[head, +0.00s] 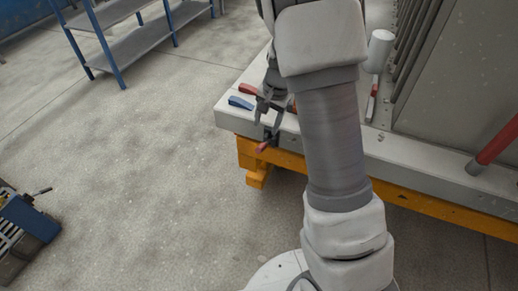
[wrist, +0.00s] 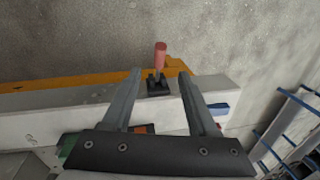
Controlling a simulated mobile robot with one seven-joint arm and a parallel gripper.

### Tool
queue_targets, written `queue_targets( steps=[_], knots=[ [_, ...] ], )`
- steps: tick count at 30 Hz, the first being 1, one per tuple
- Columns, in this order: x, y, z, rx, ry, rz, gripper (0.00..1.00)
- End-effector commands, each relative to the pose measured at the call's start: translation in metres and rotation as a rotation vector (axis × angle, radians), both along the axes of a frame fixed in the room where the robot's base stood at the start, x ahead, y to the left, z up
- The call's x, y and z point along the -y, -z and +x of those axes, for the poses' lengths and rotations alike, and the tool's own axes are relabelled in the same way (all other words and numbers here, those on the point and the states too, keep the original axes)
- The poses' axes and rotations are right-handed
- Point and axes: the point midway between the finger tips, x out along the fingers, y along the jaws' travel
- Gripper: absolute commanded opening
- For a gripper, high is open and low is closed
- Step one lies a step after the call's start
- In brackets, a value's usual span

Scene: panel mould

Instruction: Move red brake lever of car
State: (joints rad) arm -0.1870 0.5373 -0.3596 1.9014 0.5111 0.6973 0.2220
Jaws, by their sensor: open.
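The red lever (wrist: 160,55) has a red grip on a dark base (wrist: 158,85), fixed at the edge of the pale mould (wrist: 50,116). In the wrist view it stands between the lines of the two fingers, its grip beyond their tips. In the head view the lever (head: 264,146) shows at the mould's near edge, just below my gripper (head: 267,115). My gripper (wrist: 160,74) is open, with nothing held between its fingers. I cannot tell whether a finger touches the lever's base. My arm covers part of the mould in the head view.
A blue handle (head: 240,102) and an orange-red handle (head: 249,89) lie on the mould left of my gripper. An orange beam (head: 420,196) runs beneath the mould. A blue-framed shelf (head: 120,42) stands at the back left. The floor (head: 150,180) left of the mould is mostly clear.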

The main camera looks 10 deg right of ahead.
Motion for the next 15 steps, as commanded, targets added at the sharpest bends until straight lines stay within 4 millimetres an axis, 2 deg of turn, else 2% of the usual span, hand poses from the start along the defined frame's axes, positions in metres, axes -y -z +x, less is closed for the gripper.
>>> queue_targets(
  steps=[1, 3, 15],
  knots=[
    [-0.002, 0.015, 0.001, -0.004, -0.001, 0.000, 0.59],
    [-0.003, 0.030, 0.002, -0.004, 0.000, 0.000, 0.59],
    [-0.014, 0.110, 0.011, -0.002, 0.001, 0.000, 0.59]
  ],
)
